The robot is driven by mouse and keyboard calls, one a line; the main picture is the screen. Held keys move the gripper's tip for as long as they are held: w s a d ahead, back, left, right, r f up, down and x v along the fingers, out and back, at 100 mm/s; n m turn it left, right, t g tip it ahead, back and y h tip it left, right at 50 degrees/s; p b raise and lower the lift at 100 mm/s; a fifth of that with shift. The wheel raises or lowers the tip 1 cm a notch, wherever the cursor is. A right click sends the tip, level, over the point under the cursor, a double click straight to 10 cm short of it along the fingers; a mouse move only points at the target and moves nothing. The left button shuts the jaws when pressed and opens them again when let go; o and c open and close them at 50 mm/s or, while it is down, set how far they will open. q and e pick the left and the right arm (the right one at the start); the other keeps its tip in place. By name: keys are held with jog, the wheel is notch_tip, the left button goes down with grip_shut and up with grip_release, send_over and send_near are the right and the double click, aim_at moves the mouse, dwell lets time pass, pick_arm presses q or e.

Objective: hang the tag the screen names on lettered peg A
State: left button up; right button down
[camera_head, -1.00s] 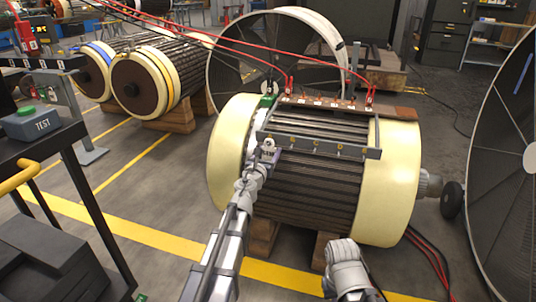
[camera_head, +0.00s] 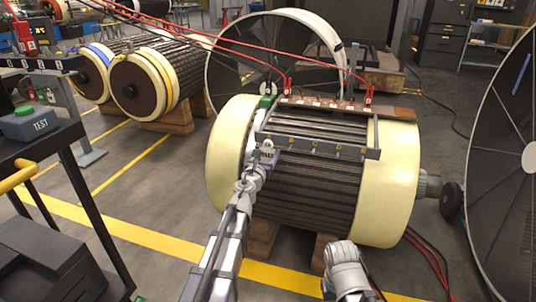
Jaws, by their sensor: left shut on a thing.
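My left gripper (camera_head: 263,165) is shut on a small pale tag (camera_head: 266,155) with dark marks, too small to read. It holds the tag at the left end of a grey peg rail (camera_head: 374,154), in front of it. The rail runs across the front of the large motor body and bears several small letters. I cannot tell whether the tag touches a peg. No readable screen shows.
The rail sits on a ribbed motor body with cream end rings (camera_head: 393,185), on wooden blocks. Red cables (camera_head: 240,48) run above it to a terminal strip (camera_head: 330,103). A TEST box (camera_head: 42,124) stands at left. A large wheel-like disc (camera_head: 510,160) stands at right.

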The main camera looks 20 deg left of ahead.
pick_arm(q)
jog(key=o, duration=1.1)
jog(key=shift+s+a, duration=0.15)
jog(key=shift+s, duration=4.85)
